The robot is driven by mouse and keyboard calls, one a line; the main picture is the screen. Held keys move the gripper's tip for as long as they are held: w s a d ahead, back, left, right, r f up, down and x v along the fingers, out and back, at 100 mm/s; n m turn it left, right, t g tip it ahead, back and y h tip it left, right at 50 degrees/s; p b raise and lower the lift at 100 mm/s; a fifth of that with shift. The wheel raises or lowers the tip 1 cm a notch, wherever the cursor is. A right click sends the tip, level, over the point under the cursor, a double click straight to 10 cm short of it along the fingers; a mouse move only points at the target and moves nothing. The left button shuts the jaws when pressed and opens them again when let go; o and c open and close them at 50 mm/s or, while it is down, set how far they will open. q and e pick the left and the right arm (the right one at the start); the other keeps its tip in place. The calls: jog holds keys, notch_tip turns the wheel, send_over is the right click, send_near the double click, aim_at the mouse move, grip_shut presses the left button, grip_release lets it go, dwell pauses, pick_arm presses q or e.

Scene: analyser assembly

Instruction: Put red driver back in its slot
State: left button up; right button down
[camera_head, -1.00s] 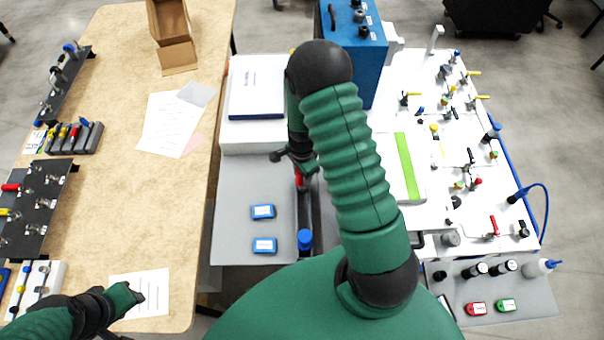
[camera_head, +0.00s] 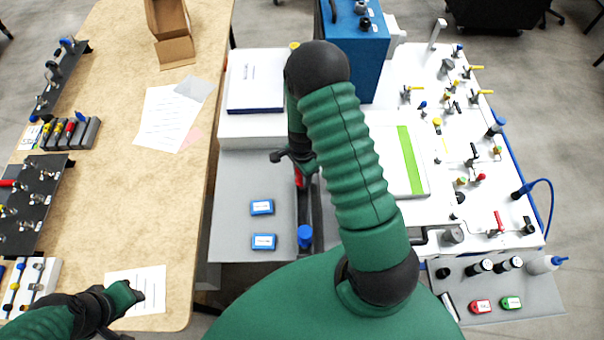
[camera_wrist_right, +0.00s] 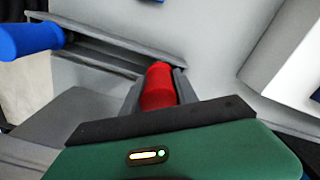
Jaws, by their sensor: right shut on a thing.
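My right gripper (camera_head: 297,170) is mostly behind my right forearm in the head view. It is shut on the red driver (camera_head: 299,180), of which only a bit of the red handle shows. In the right wrist view the red handle (camera_wrist_right: 158,88) stands between the two grey fingers of my right gripper (camera_wrist_right: 157,98). The driver's tip is hidden. Below it is a long grey holder (camera_wrist_right: 125,48); its slots cannot be made out. A blue handle (camera_wrist_right: 30,40) stands at the holder's left end; it also shows in the head view (camera_head: 305,236). My left gripper (camera_head: 130,292) is over a paper sheet.
Two blue boxes (camera_head: 262,207) lie on the grey surface left of the holder. A white case with a book (camera_head: 256,82) and a blue device (camera_head: 355,50) stand behind. A white panel with valves (camera_head: 470,150) is at the right. The wooden table (camera_head: 110,200) is at the left.

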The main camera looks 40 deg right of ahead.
jog(key=shift+f+b, duration=0.8)
jog(key=shift+f, duration=0.4)
jog(key=c, duration=1)
grip_release()
jog(key=shift+c, duration=0.2)
jog(key=o, duration=0.6)
jog(key=shift+r, duration=0.1)
notch_tip(320, 180, up, 17)
jog(key=shift+f+b, duration=0.2)
jog(key=shift+b, duration=0.3)
